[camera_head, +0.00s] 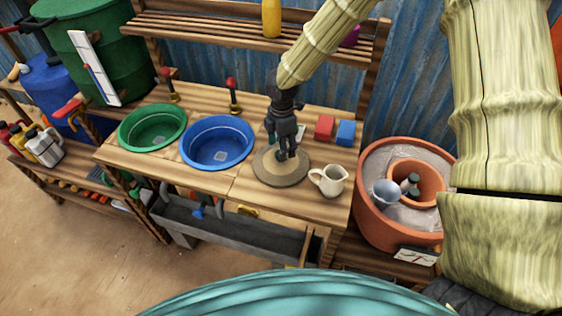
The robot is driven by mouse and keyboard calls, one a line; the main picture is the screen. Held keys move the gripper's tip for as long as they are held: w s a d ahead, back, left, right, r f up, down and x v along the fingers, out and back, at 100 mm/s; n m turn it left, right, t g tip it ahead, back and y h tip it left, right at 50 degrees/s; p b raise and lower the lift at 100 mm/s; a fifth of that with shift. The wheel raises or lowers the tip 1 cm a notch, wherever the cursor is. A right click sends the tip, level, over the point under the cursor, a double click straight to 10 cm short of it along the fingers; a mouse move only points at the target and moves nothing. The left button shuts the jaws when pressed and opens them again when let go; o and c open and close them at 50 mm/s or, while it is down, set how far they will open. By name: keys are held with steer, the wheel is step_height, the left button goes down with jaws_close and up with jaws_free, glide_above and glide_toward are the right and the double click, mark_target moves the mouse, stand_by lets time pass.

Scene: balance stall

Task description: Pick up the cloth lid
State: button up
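A round, flat tan disc with a darker rim, which looks like the cloth lid (265,172), lies on the wooden counter (310,206) right of the blue basin. My gripper (286,154) points down over the disc's middle and covers part of it. The fingertips are at or just above its surface; I cannot tell whether they touch. The dark fingers look close together, but whether they are open or shut on something is unclear.
A cream jug (330,181) stands close by at the front right. A red block (325,127) and a blue block (345,133) sit behind. Blue (217,163) and green (150,143) basins are left. A terracotta pot (371,222) stands right, holding a smaller pot and a cup.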

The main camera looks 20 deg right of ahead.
mark_target(267, 166)
steer(key=shift+s+a+f+p, duration=0.15)
steer(key=shift+f+p, duration=0.35)
steer(key=shift+f, duration=1.45)
steer(key=c, duration=1.2)
